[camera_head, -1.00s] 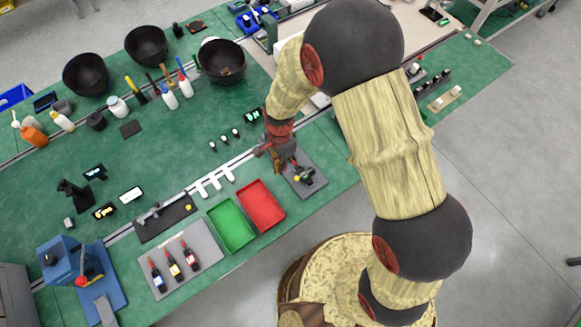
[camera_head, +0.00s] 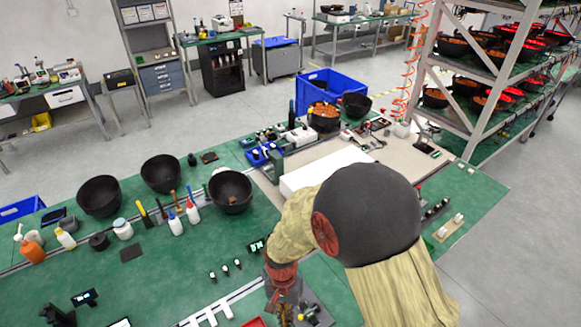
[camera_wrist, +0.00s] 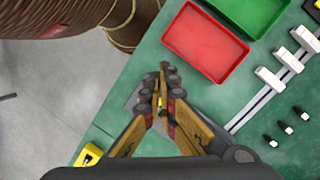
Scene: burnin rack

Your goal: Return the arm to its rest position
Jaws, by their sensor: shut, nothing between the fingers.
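My gripper (camera_wrist: 160,95) points down over the green workbench (camera_wrist: 200,95) in the wrist view, with its two fingers converged at the tips and nothing seen between them. A grey plate with a small yellow part lies below the fingertips and is mostly hidden by them. In the head view my gripper (camera_head: 282,308) shows low in the picture, above the bench next to the grey plate (camera_head: 318,314). My arm reaches in from the lower right, bent at the elbow.
The red tray (camera_wrist: 205,43) and green tray (camera_wrist: 250,12) lie close to my gripper. Black bowls (camera_head: 230,190) and bottles (camera_head: 192,212) stand on the bench at left. A rack (camera_head: 490,75) stands at back right. Grey floor lies beyond the bench edge.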

